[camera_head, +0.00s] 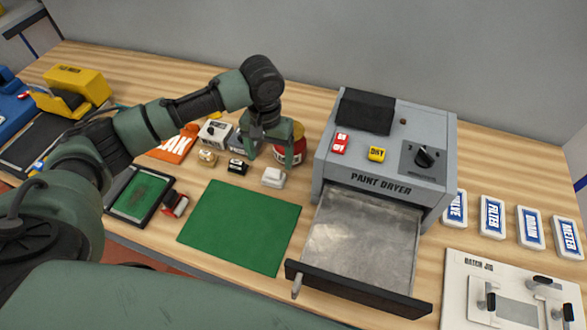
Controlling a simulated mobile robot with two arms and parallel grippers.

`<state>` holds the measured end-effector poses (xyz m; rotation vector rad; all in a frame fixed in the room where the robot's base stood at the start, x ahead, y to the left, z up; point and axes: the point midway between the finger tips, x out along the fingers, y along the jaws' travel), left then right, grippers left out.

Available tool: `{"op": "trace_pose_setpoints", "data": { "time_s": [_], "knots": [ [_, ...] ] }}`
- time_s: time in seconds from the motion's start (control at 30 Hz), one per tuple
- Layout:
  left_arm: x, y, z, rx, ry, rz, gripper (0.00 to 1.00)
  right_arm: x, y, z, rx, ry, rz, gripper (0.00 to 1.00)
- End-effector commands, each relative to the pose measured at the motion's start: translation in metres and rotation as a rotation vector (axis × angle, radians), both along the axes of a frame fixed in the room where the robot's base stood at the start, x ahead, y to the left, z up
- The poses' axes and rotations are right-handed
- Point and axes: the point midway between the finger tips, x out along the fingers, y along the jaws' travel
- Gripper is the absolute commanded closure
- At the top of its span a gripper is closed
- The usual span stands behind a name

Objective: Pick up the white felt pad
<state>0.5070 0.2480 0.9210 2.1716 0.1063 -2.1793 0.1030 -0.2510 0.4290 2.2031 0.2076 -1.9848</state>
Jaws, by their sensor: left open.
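A small white block (273,177), which looks like the white felt pad, lies on the wooden table just behind the green mat. My left gripper (269,158) points down above and slightly behind it, with its fingers apart and nothing seen between them. I cannot tell the exact height of the fingertips over the table. My right gripper is not in view.
A red jar (291,152) stands close to the right of my left gripper. Small black (238,167) and tan (207,158) items lie to the left. The paint dryer (385,150) has its drawer (358,240) pulled out. The green mat (240,225) is bare.

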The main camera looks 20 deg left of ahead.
Motion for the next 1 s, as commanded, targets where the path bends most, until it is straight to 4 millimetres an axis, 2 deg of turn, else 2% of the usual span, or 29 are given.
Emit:
{"op": "trace_pose_setpoints", "data": {
  "time_s": [0.17,0.47,0.6,0.87,0.97,1.0],
  "knots": [
    [-0.001,0.000,-0.018,0.002,0.005,0.000,0.22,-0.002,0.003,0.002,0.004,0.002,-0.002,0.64],
    [0.010,-0.004,-0.056,0.001,0.003,0.000,0.22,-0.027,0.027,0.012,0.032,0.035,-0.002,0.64],
    [0.008,-0.003,-0.073,0.002,0.003,-0.001,0.22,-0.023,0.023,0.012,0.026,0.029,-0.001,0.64],
    [0.009,-0.003,-0.078,0.001,0.001,-0.002,0.22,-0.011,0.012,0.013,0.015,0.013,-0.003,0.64],
    [0.009,-0.003,-0.077,0.001,0.001,-0.002,0.44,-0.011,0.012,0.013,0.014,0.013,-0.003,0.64],
    [0.009,-0.003,-0.077,0.001,0.000,-0.002,0.55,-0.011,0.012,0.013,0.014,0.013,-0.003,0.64]
  ]
}}
